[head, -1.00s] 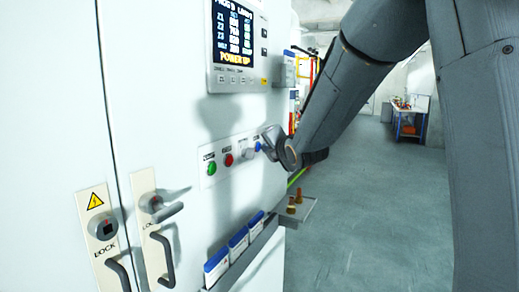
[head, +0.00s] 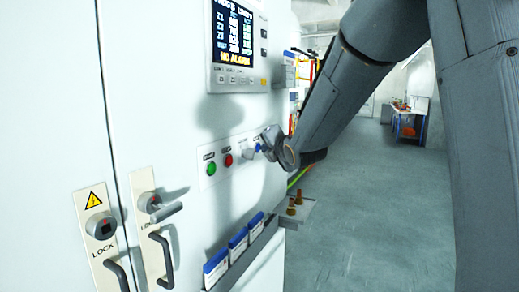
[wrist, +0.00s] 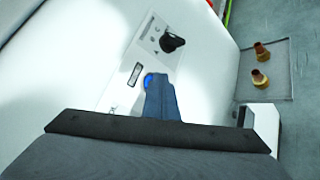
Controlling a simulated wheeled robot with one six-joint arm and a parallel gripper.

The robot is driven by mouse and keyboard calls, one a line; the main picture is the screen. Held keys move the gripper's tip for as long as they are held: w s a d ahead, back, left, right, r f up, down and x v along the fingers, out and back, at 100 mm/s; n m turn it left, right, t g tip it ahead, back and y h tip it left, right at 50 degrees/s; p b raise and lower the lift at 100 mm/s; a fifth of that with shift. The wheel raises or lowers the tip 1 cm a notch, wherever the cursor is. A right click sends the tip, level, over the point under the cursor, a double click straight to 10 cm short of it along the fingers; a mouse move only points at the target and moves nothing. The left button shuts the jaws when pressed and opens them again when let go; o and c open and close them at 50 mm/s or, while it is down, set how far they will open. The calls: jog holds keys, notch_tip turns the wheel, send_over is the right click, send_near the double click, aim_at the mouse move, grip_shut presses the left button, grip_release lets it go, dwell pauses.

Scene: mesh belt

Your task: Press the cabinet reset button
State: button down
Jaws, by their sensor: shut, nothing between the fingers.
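The cabinet (head: 60,80) carries a button strip with a green button (head: 211,168), a red button (head: 228,160), a pale button (head: 243,152) and a blue button (head: 258,147). Their labels are too small to read with certainty. My gripper (head: 266,146) is shut and empty at the blue button, at the strip's right end. In the wrist view my shut fingers (wrist: 158,78) cover most of the blue button (wrist: 148,82), with only its left edge showing. I cannot tell whether they touch it. The display (head: 235,40) reads "NO ALARM" in yellow.
A black knob (wrist: 171,42) sits beyond the fingers. The floor (head: 370,220) at right is clear.

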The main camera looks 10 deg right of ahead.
jog(key=shift+s+d, duration=0.5)
jog(key=shift+d, duration=0.1)
jog(key=shift+d, duration=0.1)
jog(key=shift+s+d+p, duration=0.25)
jog(key=shift+s+d, duration=0.5)
jog(key=shift+d, duration=0.25)
jog(key=shift+s+d+p, duration=0.25)
jog(key=shift+s+d, duration=0.45)
jog(key=shift+d, duration=0.25)
